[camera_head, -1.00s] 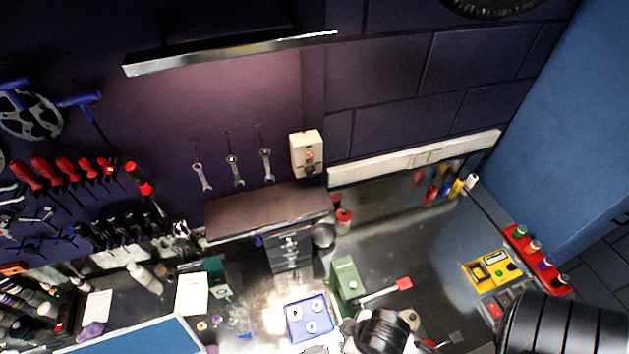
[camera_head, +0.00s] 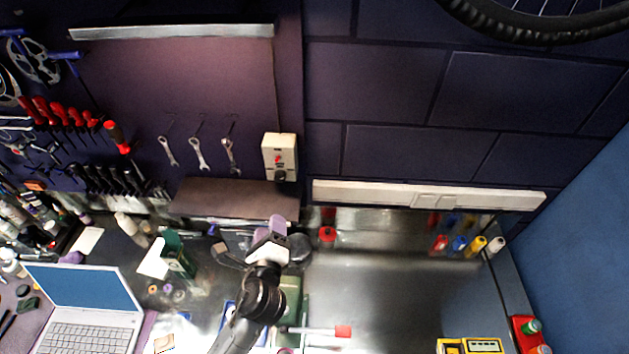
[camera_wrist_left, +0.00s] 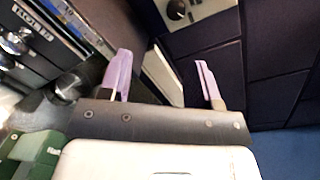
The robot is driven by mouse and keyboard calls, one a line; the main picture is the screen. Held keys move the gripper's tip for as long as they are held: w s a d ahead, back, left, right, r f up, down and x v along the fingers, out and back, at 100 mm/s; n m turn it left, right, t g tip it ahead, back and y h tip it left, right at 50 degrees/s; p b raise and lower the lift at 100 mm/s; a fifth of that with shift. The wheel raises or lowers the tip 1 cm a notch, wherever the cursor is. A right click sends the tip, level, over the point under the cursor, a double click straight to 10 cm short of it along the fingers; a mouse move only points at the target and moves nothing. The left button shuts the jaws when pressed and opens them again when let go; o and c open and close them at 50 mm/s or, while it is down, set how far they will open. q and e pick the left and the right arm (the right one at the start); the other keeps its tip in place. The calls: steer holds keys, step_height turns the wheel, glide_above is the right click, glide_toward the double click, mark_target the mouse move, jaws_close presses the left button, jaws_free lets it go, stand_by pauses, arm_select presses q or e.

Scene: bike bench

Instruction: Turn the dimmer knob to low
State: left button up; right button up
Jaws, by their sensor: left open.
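The dimmer is a cream box (camera_head: 280,152) on the dark wall, right of the hanging wrenches. A red button sits at its middle and the black dimmer knob (camera_head: 280,175) near its bottom. In the left wrist view the black knob (camera_wrist_left: 177,9) shows at the top edge, partly cut off. My left gripper (camera_head: 274,228) is below the box in the head view, apart from it. Its two lilac fingers stand open and empty in the left wrist view (camera_wrist_left: 163,65). The knob lies beyond the fingertips. My right gripper is not in view.
A brown shelf (camera_head: 235,195) juts from the wall left of and below the box. A pale trunking strip (camera_head: 430,195) runs along the wall to the right. A green block (camera_head: 292,300) and an open laptop (camera_head: 85,300) are on the bench. The bench's right middle is mostly clear.

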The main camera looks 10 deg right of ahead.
mark_target(280, 180)
arm_select(q)
steer(key=w+d+m, duration=0.1)
steer(key=w+m, duration=0.1)
steer(key=w, duration=0.2)
steer(key=w+d+r+m+h, duration=0.1)
steer(key=w+m, duration=0.1)
steer(key=w, duration=0.2)
steer(key=w+d+m, duration=0.1)
steer(key=w, duration=0.3)
steer(key=shift+r+m+t+p, duration=0.15)
steer(key=shift+m+t+p, duration=0.15)
steer(key=shift+m, duration=0.1)
steer(key=shift+w+d, duration=0.1)
steer(key=shift+w, duration=0.6)
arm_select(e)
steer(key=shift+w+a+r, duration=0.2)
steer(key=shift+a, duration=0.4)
arm_select(q)
steer(key=shift+c, duration=0.2)
steer(key=c, duration=0.9)
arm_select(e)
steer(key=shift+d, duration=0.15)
